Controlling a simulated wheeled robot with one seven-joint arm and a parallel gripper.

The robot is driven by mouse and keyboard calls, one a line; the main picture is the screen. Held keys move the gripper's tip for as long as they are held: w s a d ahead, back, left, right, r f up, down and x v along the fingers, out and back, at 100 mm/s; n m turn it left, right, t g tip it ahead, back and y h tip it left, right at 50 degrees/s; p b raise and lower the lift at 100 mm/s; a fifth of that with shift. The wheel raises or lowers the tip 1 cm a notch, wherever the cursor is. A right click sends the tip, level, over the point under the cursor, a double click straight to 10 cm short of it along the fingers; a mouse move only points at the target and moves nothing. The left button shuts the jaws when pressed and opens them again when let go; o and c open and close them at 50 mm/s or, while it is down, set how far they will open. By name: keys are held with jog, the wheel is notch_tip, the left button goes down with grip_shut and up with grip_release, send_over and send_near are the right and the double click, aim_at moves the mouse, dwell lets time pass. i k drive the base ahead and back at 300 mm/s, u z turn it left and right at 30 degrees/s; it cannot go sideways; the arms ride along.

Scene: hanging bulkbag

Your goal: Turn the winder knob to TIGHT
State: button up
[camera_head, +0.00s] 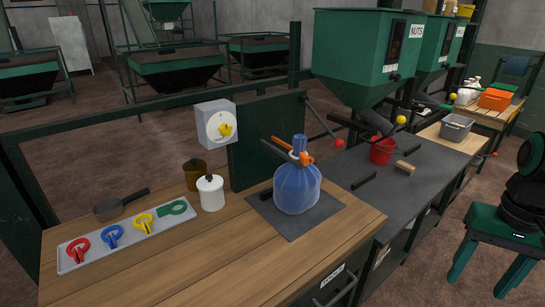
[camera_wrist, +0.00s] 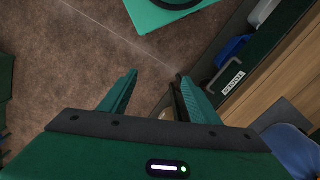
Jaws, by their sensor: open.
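The winder knob (camera_head: 225,130) is yellow, on a round white dial on the front of a grey box (camera_head: 205,136). The box is fixed to the green frame behind the wooden bench, and I cannot read its markings. My gripper (camera_wrist: 157,85) shows in the wrist view, with its two green fingers apart and nothing between them. It points down over the brown floor, beside the bench front with its labelled drawer (camera_wrist: 226,80). It is well away from the knob, which is not in the wrist view.
On the bench (camera_head: 215,255), a blue bag (camera_head: 297,188) with an orange clip stands on a dark mat. A white canister (camera_head: 211,193), a brown pot (camera_head: 195,174), a pan (camera_head: 110,209) and a tray of coloured rings (camera_head: 72,264) stand left. A green panel (camera_head: 265,140) rises right of the box.

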aim_at(225, 128)
jog(key=k, duration=1)
jog(key=u, duration=0.45)
jog(key=i, duration=0.9)
jog(key=u, duration=0.05)
